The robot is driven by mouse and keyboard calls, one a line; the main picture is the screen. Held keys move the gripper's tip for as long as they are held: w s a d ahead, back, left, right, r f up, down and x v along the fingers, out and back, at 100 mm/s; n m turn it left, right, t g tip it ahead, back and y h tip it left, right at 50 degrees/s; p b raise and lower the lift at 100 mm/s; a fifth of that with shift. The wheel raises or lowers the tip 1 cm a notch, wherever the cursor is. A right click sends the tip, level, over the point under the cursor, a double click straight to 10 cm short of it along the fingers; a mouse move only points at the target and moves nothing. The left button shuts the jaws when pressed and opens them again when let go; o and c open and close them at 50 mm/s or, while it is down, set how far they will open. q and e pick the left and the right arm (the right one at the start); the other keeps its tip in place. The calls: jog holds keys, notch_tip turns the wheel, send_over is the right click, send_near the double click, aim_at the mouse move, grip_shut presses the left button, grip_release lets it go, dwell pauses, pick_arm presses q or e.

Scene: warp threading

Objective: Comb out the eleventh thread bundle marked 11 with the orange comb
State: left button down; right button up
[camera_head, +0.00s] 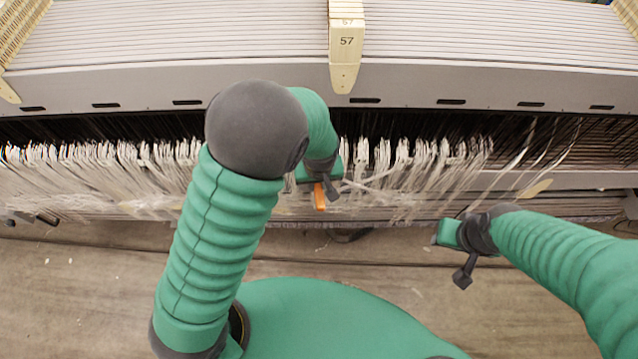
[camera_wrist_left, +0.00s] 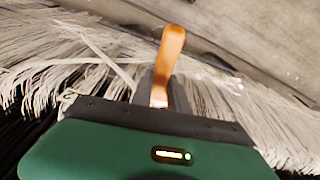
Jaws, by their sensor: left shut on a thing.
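The orange comb (camera_head: 319,197) sticks out of my left gripper (camera_head: 325,187) in the head view. In the left wrist view the comb (camera_wrist_left: 171,58) stands up between the dark fingers of the left gripper (camera_wrist_left: 160,92), which is shut on it. White thread bundles (camera_head: 415,165) hang in a long row along the machine, and the left gripper is in front of them near the middle. Threads (camera_wrist_left: 60,60) also fill the left of the wrist view. No mark 11 can be read. My right gripper (camera_head: 462,236) is at the right, apart from the threads; its jaws are not clear.
A grey machine beam (camera_head: 200,80) spans the back, with a cream marker labelled 57 (camera_head: 346,45) at its middle. Brown floor (camera_head: 80,290) lies open in front of the machine. Fewer, loose threads hang at the far right.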

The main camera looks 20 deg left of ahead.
pick_arm(q)
jog(key=shift+d+r, duration=0.1)
jog(key=shift+d, duration=0.15)
jog(key=shift+w, duration=0.1)
pick_arm(e)
jog(key=shift+s+d+r, duration=0.1)
jog(key=shift+d+r, duration=0.1)
jog(key=shift+d, duration=0.05)
dwell(0.3)
pick_arm(q)
jog(key=shift+w+d+p, duration=0.15)
jog(key=shift+d+p, duration=0.1)
jog(key=shift+p, duration=0.05)
pick_arm(e)
jog(key=shift+d, duration=0.35)
